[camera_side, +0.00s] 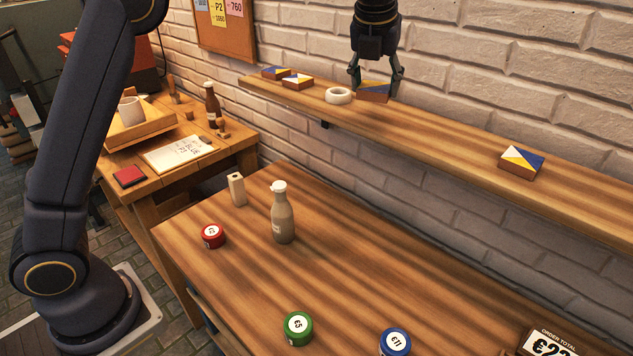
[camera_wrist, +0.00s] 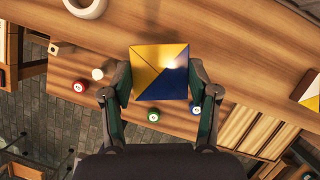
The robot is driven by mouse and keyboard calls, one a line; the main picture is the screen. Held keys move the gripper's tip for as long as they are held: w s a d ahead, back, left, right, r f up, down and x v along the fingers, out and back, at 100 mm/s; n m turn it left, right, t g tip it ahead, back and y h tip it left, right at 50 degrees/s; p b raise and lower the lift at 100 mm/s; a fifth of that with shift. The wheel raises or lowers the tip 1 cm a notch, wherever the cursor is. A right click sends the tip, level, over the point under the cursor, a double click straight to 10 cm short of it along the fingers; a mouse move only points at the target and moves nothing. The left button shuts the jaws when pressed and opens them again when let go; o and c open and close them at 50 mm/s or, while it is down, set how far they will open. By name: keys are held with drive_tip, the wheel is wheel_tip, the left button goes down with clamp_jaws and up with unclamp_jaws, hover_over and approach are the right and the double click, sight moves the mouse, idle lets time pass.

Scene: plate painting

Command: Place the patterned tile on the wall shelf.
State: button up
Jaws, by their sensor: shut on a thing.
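My gripper (camera_side: 376,82) is shut on a patterned tile (camera_side: 372,93), holding it by two opposite sides. In the wrist view the fingers of my gripper (camera_wrist: 160,88) flank the tile (camera_wrist: 160,72), which shows yellow, blue and white triangles. The wall shelf (camera_side: 435,124) is a long wooden board along the white brick wall. The held tile is at the shelf, right of a white ring; I cannot tell whether it touches the board. Other patterned tiles sit on the shelf: two at the left end (camera_side: 275,72) (camera_side: 297,81) and one at the right (camera_side: 521,162).
The white ring (camera_side: 338,96) stands close left of the held tile. The shelf is clear between the held tile and the right tile. Below, the table (camera_side: 330,270) carries a bottle (camera_side: 282,215), a small block (camera_side: 237,189), red, green and blue pots, and a price sign.

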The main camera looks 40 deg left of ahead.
sight(378, 123)
drive_tip(key=shift+w+d+f, duration=0.1)
drive_tip(key=shift+w+f, duration=0.55)
drive_tip(key=shift+f, duration=0.15)
drive_tip(key=shift+s+d+x, duration=0.1)
drive_tip(key=shift+d+x, duration=0.05)
drive_tip(key=shift+x, duration=0.85)
drive_tip(key=shift+s+d+x, duration=0.15)
drive_tip(key=shift+x, duration=0.85)
drive_tip(key=shift+f, duration=0.25)
drive_tip(key=o, duration=1.2)
drive_tip(key=shift+o, duration=0.2)
